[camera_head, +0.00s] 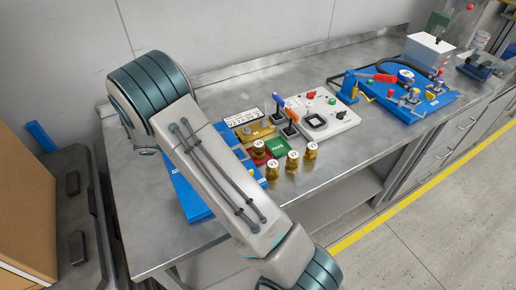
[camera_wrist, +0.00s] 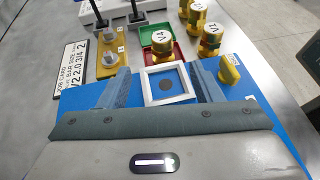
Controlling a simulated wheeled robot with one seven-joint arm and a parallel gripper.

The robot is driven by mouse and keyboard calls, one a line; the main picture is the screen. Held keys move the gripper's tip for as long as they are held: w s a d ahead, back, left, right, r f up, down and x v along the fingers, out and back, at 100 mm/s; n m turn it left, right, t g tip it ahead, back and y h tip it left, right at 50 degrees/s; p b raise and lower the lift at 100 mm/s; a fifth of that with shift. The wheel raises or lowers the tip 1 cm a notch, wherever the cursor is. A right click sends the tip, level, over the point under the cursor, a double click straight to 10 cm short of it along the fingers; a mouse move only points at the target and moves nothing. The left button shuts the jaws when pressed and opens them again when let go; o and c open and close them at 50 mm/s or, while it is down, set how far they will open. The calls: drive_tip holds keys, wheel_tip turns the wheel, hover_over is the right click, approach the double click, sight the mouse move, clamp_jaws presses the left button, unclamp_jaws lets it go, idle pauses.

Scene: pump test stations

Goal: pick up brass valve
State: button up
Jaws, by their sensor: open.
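Several brass valves with white-labelled tops stand near the blue board. In the wrist view the valve marked V4 (camera_wrist: 162,43) stands on a red tray (camera_wrist: 179,57), just beyond my gripper. The valve marked V1 (camera_wrist: 211,38) stands to its right, with another valve (camera_wrist: 196,12) behind. In the head view one valve (camera_head: 259,148) is on the red area and others (camera_head: 292,160) stand on the bare bench. My gripper (camera_wrist: 163,76) is open and empty, its fingers either side of a white square frame (camera_wrist: 147,88) with a dark round centre. In the head view my gripper is not visible.
The blue board (camera_wrist: 85,100) lies under my gripper. A job card (camera_wrist: 70,68), a yellow block with fittings (camera_wrist: 108,62), a green PASS tray (camera_head: 278,147) and a white control panel (camera_head: 325,130) are close by. The steel bench (camera_head: 345,165) is bare at its front edge.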

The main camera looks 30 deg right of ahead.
sight(258, 144)
drive_tip(key=p+x, duration=0.1)
drive_tip(key=x, duration=0.7)
drive_tip(key=shift+d, duration=0.3)
drive_tip(key=p+x, duration=0.2)
drive_tip(key=x, duration=0.3)
drive_tip(key=shift+s, duration=0.2)
drive_tip(key=shift+c, duration=0.3)
drive_tip(key=c, duration=1.2)
drive_tip(key=shift+o, duration=0.2)
